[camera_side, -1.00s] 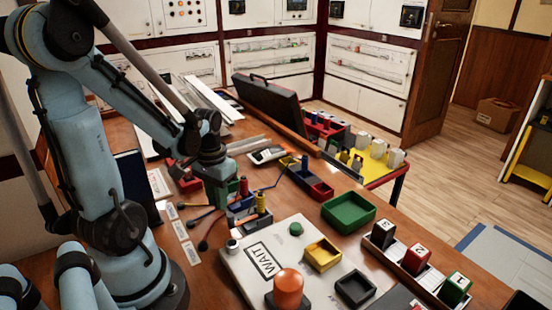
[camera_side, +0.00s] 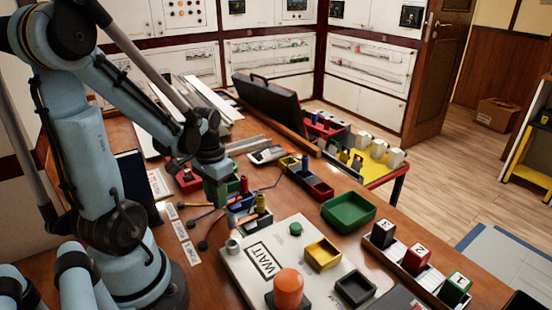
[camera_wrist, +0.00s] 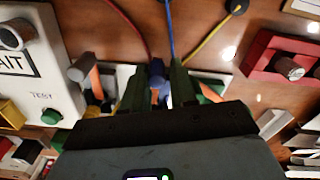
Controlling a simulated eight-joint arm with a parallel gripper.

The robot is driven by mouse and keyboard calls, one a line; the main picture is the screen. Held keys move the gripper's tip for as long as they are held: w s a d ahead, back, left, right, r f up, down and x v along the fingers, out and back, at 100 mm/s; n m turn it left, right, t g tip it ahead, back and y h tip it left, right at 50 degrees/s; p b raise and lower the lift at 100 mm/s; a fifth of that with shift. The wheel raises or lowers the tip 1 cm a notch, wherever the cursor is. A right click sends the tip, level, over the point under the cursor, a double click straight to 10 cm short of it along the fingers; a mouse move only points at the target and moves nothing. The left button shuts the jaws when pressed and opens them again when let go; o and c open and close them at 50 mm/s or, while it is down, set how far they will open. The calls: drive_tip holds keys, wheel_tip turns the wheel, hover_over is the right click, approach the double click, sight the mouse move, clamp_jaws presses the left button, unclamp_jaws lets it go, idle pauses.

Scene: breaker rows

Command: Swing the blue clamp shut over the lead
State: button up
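My gripper (camera_wrist: 164,78) has two dark green fingers, which stand apart in the wrist view. A blue part, seemingly the blue clamp (camera_wrist: 158,86), shows between them, mostly hidden by the fingers. Whether they grip it or only straddle it, I cannot tell. A blue lead (camera_wrist: 170,30) runs from this spot to a dark round end at the top edge. In the side view my gripper (camera_side: 217,193) is low at the small terminal blocks, where blue shows on a block (camera_side: 240,206). The clamp's angle is not clear.
A red lead (camera_wrist: 125,25) and a yellow lead (camera_wrist: 212,42) run beside the blue one. A red block (camera_wrist: 275,62) lies at the right of the wrist view. The white WAIT panel (camera_side: 288,238) with an orange button (camera_side: 288,288) stands nearby. A green tray (camera_side: 348,210) lies further right.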

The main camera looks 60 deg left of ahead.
drive_tip(key=shift+o, duration=1.3)
drive_tip(key=shift+d, duration=0.1)
wheel_tip(320, 180, up, 12)
